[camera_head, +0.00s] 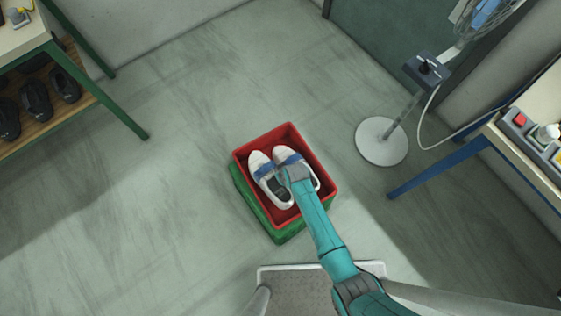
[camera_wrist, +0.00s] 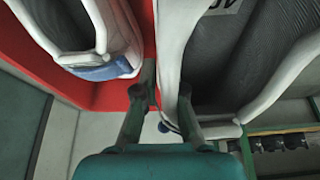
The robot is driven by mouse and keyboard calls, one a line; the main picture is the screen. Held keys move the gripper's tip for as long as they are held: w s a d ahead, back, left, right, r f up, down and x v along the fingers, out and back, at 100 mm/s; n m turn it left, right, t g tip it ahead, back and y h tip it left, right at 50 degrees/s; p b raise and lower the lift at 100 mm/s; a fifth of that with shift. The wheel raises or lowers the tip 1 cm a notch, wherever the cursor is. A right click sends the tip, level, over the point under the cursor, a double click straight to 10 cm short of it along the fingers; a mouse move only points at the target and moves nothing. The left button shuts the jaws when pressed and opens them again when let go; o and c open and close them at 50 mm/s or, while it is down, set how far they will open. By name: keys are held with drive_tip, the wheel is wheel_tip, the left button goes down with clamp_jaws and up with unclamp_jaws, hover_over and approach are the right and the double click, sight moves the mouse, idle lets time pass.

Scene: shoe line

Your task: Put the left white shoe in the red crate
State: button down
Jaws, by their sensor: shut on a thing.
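The red crate (camera_head: 275,138) stands on a green crate, and its red wall shows in the wrist view (camera_wrist: 110,97). Two white shoes with blue straps are within its outline. The left white shoe (camera_head: 263,172) lies lengthwise, its heel toward me. The right shoe (camera_head: 309,168) is beside it, partly hidden by my gripper. My gripper (camera_head: 293,174) points down between them. In the wrist view my gripper (camera_wrist: 166,92) is shut on a side wall of the left shoe (camera_wrist: 171,45), which shows on the right there. I cannot tell whether this shoe touches the crate floor.
The green crate (camera_head: 248,197) is under the red one. A fan with a round white base (camera_head: 381,141) stands to the right. A blue-legged table (camera_head: 440,168) is at the right, and a rack with dark shoes (camera_head: 98,96) at the upper left. The floor between is clear.

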drive_tip(key=shift+f, duration=3.55)
drive_tip(key=c, duration=1.2)
unclamp_jaws()
drive_tip(key=shift+s+r, duration=0.1)
drive_tip(key=v, duration=1.1)
drive_tip(key=shift+d+r, duration=0.15)
drive_tip(key=shift+r, duration=0.2)
drive_tip(key=shift+s, duration=0.15)
